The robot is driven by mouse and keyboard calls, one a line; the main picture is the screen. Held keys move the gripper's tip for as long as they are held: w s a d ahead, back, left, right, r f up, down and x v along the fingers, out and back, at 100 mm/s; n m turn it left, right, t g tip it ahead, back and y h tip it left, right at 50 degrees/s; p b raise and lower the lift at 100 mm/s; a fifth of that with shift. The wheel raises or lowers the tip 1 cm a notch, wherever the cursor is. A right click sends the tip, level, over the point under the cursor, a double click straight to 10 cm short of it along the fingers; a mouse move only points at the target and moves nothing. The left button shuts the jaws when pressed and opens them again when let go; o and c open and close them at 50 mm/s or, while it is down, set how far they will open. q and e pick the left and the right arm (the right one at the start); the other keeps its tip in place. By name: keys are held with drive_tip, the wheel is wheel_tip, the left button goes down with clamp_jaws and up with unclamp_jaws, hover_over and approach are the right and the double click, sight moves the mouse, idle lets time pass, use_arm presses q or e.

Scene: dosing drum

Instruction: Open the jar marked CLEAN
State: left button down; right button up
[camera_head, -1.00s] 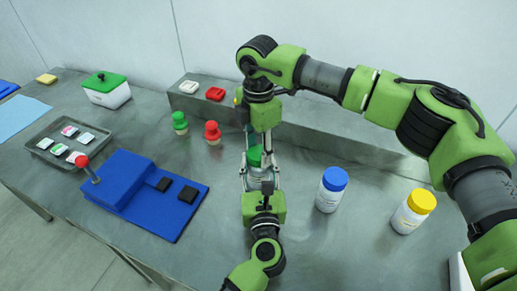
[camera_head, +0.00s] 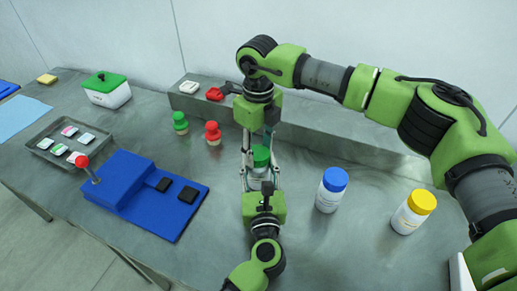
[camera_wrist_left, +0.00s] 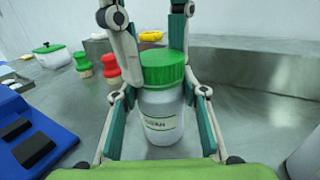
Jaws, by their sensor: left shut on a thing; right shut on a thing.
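A white jar with a green lid (camera_wrist_left: 165,68) stands upright on the table. Its label (camera_wrist_left: 160,124) faces the left wrist camera, but the word on it is too blurred to read surely. My left gripper (camera_head: 259,174) is shut around the jar's white body (camera_wrist_left: 161,103), one finger on each side. My right gripper (camera_head: 258,143) points down from above and is shut on the green lid, its fingers at the lid's sides. The lid sits on the jar, with no clear gap between them.
A blue-lidded jar (camera_head: 331,190) and a yellow-lidded jar (camera_head: 413,212) stand to the right. Green (camera_head: 180,123) and red (camera_head: 213,133) stoppers stand to the left, near a blue fixture (camera_head: 140,192) and a tray (camera_head: 42,152). A raised ledge (camera_head: 340,145) runs behind.

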drive_tip(key=n, duration=2.6)
drive_tip(key=shift+r, duration=0.3)
drive_tip(key=shift+r, duration=0.9)
